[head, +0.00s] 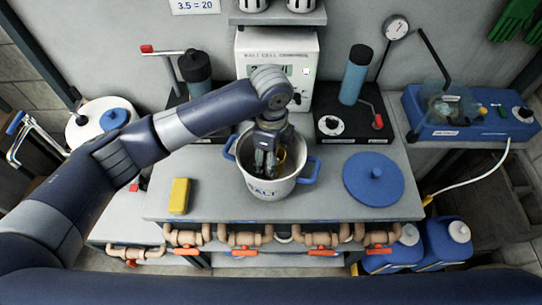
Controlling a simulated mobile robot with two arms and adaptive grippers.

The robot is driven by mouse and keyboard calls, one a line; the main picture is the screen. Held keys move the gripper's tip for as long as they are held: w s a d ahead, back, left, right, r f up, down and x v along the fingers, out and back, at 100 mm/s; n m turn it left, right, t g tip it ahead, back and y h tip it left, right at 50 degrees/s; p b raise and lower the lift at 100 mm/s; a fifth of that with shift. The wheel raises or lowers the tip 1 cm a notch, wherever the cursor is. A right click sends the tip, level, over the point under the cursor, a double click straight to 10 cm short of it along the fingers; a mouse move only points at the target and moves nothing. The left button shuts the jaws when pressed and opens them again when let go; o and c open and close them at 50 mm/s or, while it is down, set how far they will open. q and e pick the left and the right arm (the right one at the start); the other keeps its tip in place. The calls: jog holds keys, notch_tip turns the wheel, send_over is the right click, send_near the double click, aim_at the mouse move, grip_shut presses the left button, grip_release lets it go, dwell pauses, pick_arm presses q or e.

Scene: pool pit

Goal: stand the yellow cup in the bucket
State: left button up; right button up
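The bucket (262,190) is a pale pot with blue side handles and blue lettering. It stands upright on the grey bench. My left gripper (265,166) points down into its mouth, with its fingertips below the rim. A small part of a yellow-brown rounded thing, apparently the yellow cup (281,156), shows inside the bucket, just right of the fingers. The fingers and bucket wall hide most of it. I cannot tell whether the fingers hold it or whether it stands upright. My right gripper is not in view.
A blue lid (373,180) lies right of the bucket, and a yellow block (180,195) lies to its left. A white machine (303,88) stands close behind. A blue bottle (354,75) stands at back right. Orange-handled pipes (245,240) run below the front edge.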

pick_arm(q)
jog(key=shift+f, duration=0.4)
jog(key=shift+f, duration=0.15)
jog(key=o, duration=1.1)
notch_tip(320, 180, up, 12)
jog(key=b, duration=0.3)
jog(key=shift+r, duration=0.2)
